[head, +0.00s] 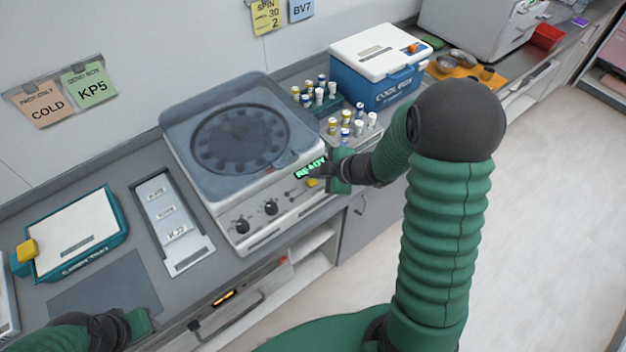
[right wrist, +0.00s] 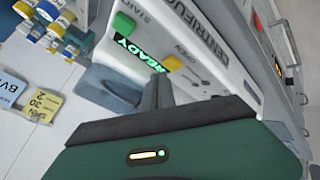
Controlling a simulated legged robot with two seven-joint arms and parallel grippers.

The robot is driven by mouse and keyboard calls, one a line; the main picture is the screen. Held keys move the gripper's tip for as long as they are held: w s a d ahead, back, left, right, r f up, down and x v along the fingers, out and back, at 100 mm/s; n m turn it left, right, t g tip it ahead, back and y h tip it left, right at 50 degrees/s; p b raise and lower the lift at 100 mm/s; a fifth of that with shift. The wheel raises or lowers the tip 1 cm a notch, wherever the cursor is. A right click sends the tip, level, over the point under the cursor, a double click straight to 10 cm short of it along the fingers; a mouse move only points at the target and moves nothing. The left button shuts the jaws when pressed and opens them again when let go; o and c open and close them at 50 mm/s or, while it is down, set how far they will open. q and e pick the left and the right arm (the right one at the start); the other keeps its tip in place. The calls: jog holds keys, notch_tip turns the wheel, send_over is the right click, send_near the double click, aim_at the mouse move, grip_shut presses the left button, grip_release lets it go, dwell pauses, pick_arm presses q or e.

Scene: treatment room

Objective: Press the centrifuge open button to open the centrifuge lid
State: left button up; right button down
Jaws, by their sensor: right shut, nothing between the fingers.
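The centrifuge (head: 228,215) stands on the counter with its bluish see-through lid (head: 245,90) down. Its front panel shows a green READY display (head: 309,168), also in the right wrist view (right wrist: 140,54). The yellow button (right wrist: 173,62) lies beside the OPEN label, and the green button (right wrist: 123,24) is near START. My right gripper (head: 318,170) is shut and empty at the panel's right end; its fingertips (right wrist: 158,80) are close to the yellow button. I cannot tell whether they touch it. My left gripper (head: 142,322) is at the lower left, its fingers unclear.
A rack of capped tubes (head: 320,98) and a blue cool box (head: 375,78) stand right of the centrifuge. A label tray (head: 190,250) and a teal-edged case (head: 80,235) lie to its left. A grey mat (head: 105,288) is bare.

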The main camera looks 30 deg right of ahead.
pick_arm(q)
jog(key=shift+a, duration=0.15)
pick_arm(e)
jog(key=shift+a, duration=0.2)
jog(key=shift+a+f, duration=0.25)
jog(key=shift+a, duration=0.1)
pick_arm(q)
jog(key=shift+a+f, duration=0.2)
jog(key=shift+f, duration=0.05)
jog(key=shift+d+b, duration=0.25)
jog(key=shift+b, duration=0.05)
pick_arm(e)
jog(key=shift+d+f, duration=0.1)
jog(key=shift+d, duration=0.15)
